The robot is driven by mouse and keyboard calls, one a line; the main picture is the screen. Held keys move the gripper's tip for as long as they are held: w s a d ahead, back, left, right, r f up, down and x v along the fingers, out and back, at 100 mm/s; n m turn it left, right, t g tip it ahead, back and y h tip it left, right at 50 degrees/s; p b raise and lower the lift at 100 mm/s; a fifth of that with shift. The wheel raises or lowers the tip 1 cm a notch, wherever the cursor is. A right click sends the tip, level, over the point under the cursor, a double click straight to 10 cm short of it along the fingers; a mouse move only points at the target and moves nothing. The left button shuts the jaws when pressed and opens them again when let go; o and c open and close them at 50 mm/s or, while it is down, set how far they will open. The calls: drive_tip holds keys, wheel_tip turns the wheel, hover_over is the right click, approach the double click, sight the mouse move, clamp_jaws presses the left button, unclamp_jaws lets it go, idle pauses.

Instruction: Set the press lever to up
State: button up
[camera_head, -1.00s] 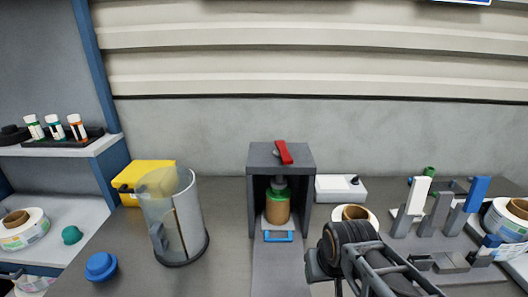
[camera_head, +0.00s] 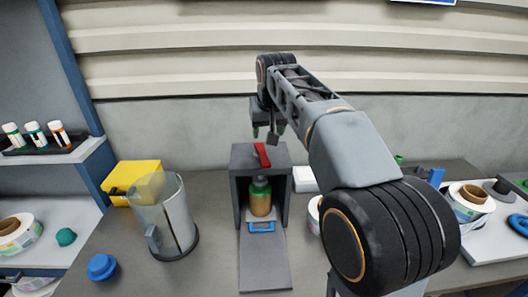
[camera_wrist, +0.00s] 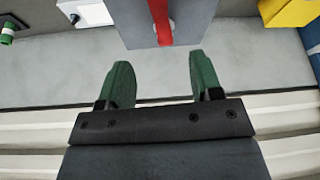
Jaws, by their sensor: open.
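The press (camera_head: 282,156) is a dark grey box frame standing on the bench, with a red press lever (camera_head: 262,155) on its top. In the head view the lever lies tilted across the top. A brown jar with a green top (camera_head: 260,198) stands inside the press. My gripper (camera_head: 265,135) is open and empty, just above and behind the lever. In the wrist view the green fingers of my gripper (camera_wrist: 160,64) are spread apart, and the red lever (camera_wrist: 161,22) lies beyond the tips, between their lines, against the grey press top (camera_wrist: 192,18).
A clear cylindrical guard (camera_head: 170,222) and a yellow box (camera_head: 137,175) stand left of the press. A blue knob (camera_head: 102,267) is at the front left. A white box (camera_head: 303,178) is right of the press, partly behind my arm. Label reels (camera_head: 470,200) sit at right.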

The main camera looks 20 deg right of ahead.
sight(264, 157)
drive_tip(key=p+x, duration=0.1)
drive_tip(key=x, duration=1.1)
drive_tip(key=shift+f, duration=0.15)
clamp_jaws()
